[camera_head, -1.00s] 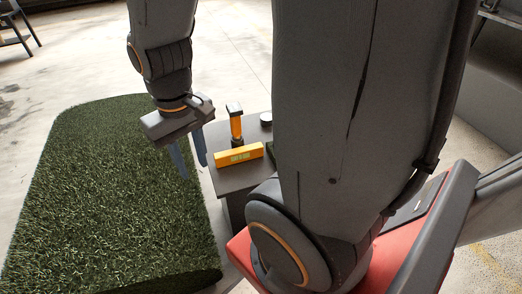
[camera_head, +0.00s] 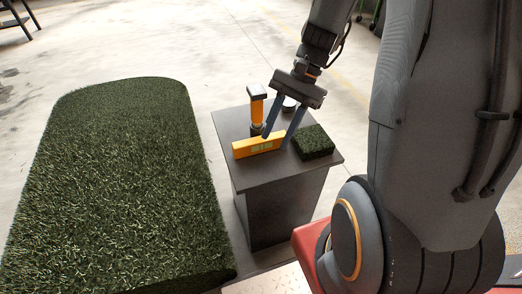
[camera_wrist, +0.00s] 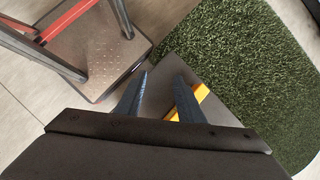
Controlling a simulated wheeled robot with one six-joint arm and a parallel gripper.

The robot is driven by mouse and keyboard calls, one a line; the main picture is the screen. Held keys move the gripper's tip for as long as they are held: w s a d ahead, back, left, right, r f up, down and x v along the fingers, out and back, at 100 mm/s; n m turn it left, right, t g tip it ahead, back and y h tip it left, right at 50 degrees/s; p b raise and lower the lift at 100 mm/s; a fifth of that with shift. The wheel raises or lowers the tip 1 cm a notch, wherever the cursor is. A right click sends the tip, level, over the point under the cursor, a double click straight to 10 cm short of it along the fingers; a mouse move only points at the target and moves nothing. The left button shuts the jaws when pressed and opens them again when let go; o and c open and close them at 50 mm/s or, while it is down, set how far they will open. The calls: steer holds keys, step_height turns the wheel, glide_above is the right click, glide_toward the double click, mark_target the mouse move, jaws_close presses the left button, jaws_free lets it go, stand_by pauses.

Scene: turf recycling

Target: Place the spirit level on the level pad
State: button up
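The spirit level (camera_head: 250,149) is an orange-yellow bar with a greenish window, lying near the front left of a small dark table (camera_head: 280,174). In the wrist view a yellow part of the level (camera_wrist: 200,93) shows beside and partly behind the right finger. My gripper (camera_head: 274,143) is open and points down at the right end of the level. In the wrist view nothing is between the fingertips of my gripper (camera_wrist: 161,77) except dark tabletop. Whether the fingers touch the level cannot be told. I cannot make out a level pad in either view.
An orange-handled tool (camera_head: 257,108) stands upright behind the level. A large turf slab (camera_head: 120,190) lies left of the table. Bare floor surrounds them.

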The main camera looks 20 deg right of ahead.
mark_target(260, 139)
steer(key=w+d+f+m+t+y+b, duration=0.1)
steer(key=w+f+m, duration=0.1)
steer(key=w, duration=0.1)
steer(key=w+d+f+m+y+b, duration=0.1)
steer(key=w+d+f+m+y, duration=0.1)
steer(key=w+m, duration=0.1)
steer(key=w+d+f+m+t+y+b, duration=0.1)
steer(key=w+f+m+y+b, duration=0.1)
steer(key=w+f, duration=0.1)
steer(key=shift+d+t, duration=0.3)
steer(key=shift+w+m+y, duration=0.2)
steer(key=shift+m+y, duration=0.1)
steer(key=x, duration=0.7)
steer(key=shift+w+a+f, duration=0.1)
steer(key=shift+a+f, duration=0.05)
steer(key=shift+f, duration=0.25)
jaws_close()
steer(key=shift+r, duration=0.1)
step_height(260, 139, up, 18)
steer(key=p, duration=0.1)
steer(key=shift+p, duration=0.3)
